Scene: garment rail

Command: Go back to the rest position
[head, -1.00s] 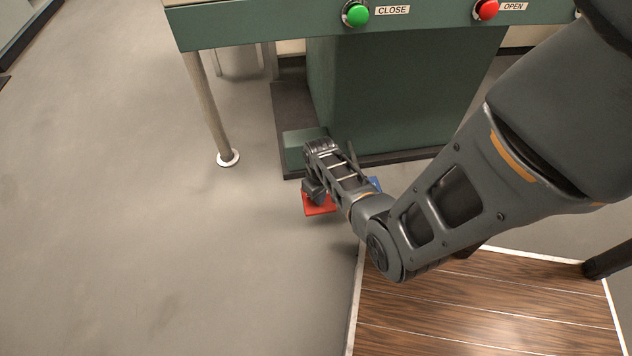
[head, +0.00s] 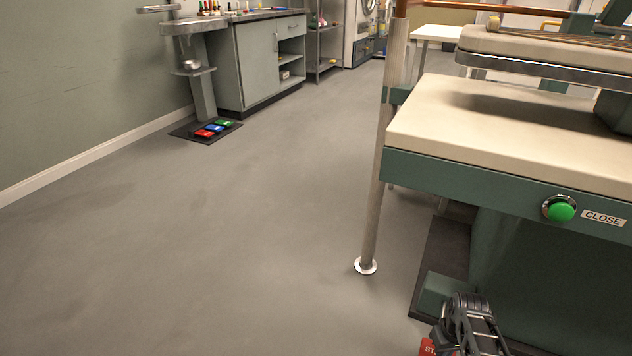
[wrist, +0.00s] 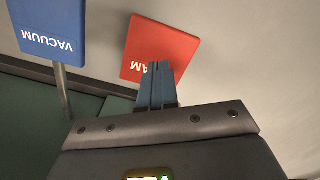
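My gripper (wrist: 158,85) is shut, its two fingers side by side with nothing seen between them. In the wrist view its tips overlap the near edge of a red pedal (wrist: 163,45), whose lettering is partly covered. I cannot tell whether they touch it. A blue pedal (wrist: 47,30) marked VACUUM is on a thin stem to the left. In the head view the end of my arm shows at the bottom right, with the fingertips hidden. A corner of the red pedal (head: 427,347) shows beside it.
The press table (head: 480,118) stands at the right, with a green CLOSE button (head: 560,208) on its front and a metal leg (head: 374,200). Open floor (head: 220,250) fills the left and middle. A cabinet (head: 262,62) and several coloured foot pedals (head: 213,129) are farther back.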

